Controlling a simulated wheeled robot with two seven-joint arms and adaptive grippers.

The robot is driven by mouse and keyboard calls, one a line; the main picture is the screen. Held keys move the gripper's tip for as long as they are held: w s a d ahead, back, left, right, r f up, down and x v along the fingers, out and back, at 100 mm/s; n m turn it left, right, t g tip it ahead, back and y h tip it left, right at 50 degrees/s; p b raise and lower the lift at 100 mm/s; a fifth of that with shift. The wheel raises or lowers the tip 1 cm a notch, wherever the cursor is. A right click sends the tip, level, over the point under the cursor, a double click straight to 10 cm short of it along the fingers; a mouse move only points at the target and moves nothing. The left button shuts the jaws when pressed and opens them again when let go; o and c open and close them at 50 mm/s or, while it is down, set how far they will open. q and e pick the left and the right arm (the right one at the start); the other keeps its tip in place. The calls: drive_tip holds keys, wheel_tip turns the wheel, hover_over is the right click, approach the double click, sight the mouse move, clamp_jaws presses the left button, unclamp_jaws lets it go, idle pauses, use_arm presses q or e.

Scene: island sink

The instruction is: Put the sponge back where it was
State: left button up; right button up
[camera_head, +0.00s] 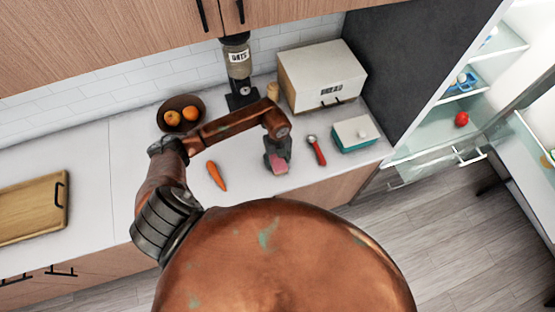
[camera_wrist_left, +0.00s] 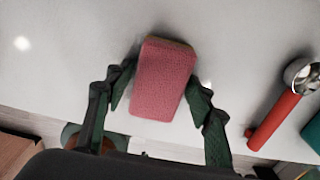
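The pink sponge (camera_head: 279,168) is at the front of the white counter, below my left gripper (camera_head: 278,160). In the left wrist view the sponge (camera_wrist_left: 163,80) stands lengthwise between the two dark fingers of my left gripper (camera_wrist_left: 162,78). The fingertips meet its two long sides, so the gripper looks shut on it. A thin tan layer shows at its far edge. I cannot tell whether the sponge touches the counter or is just above it. My right gripper is not in view.
A red-handled tool (camera_head: 317,150) and a teal-and-white box (camera_head: 354,134) lie to the right. A carrot (camera_head: 216,175) lies to the left. Behind are a fruit bowl (camera_head: 163,118), an oats dispenser (camera_head: 239,72) and a bread box (camera_head: 320,75). A wooden board (camera_head: 32,208) lies far left.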

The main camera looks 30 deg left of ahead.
sight(278, 160)
use_arm(q)
drive_tip(key=shift+o, duration=0.9)
drive_tip(key=shift+r, duration=0.15)
wheel_tip(278, 160, up, 12)
drive_tip(key=b, duration=0.2)
